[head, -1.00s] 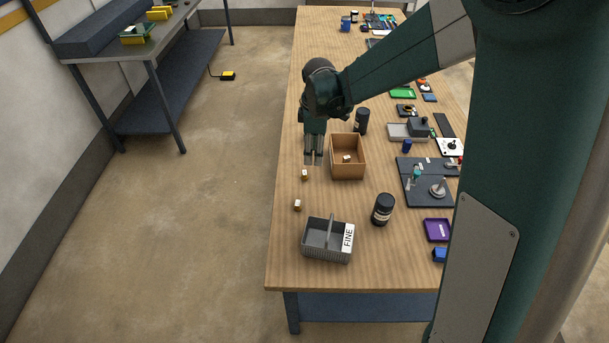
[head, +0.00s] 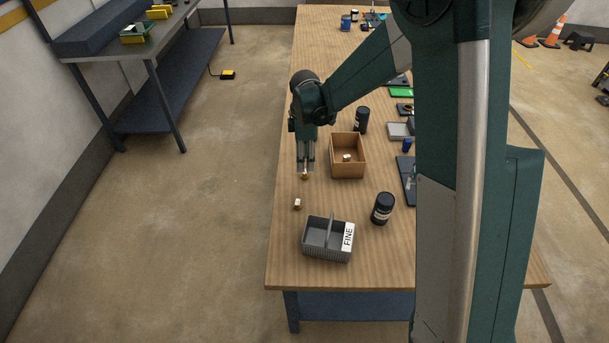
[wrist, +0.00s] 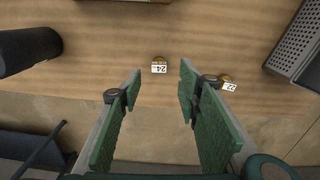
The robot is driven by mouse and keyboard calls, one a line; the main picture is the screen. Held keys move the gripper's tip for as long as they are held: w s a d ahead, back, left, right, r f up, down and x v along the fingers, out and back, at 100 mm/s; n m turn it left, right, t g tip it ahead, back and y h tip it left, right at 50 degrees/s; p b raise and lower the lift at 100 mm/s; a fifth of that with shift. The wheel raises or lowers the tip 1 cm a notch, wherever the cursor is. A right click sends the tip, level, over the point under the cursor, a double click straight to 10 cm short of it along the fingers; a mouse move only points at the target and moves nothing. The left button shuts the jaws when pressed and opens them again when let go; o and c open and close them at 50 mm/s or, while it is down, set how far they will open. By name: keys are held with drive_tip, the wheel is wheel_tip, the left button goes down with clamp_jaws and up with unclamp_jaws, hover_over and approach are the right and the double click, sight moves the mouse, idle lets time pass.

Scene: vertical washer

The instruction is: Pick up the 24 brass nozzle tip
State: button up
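The brass nozzle tip marked 24 (wrist: 159,66) stands on the wooden table, its white label upside down in the wrist view. It lies just ahead of the gap between my fingers. My gripper (wrist: 159,82) is open, with nothing between its green pads. In the head view my gripper (head: 306,169) points down beside the open box, with the nozzle tip (head: 305,176) at its fingertips; contact cannot be told. A second nozzle tip, marked 22 (wrist: 229,84), shows by the right finger, partly hidden by it; it also shows in the head view (head: 297,204).
A cardboard-coloured open box (head: 361,174) holds another nozzle tip (head: 347,158). A grey divided basket labelled FINE (head: 320,252) stands nearer the camera. Black jars (head: 383,209) (head: 361,120) stand to the right. The table's left edge is close to the nozzle tips.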

sight(305, 174)
drive_tip(key=shift+f, duration=1)
drive_tip(key=shift+f, duration=0.1)
drive_tip(key=shift+w+f, duration=0.1)
drive_tip(key=shift+f, duration=2.4)
drive_tip(key=c, duration=1)
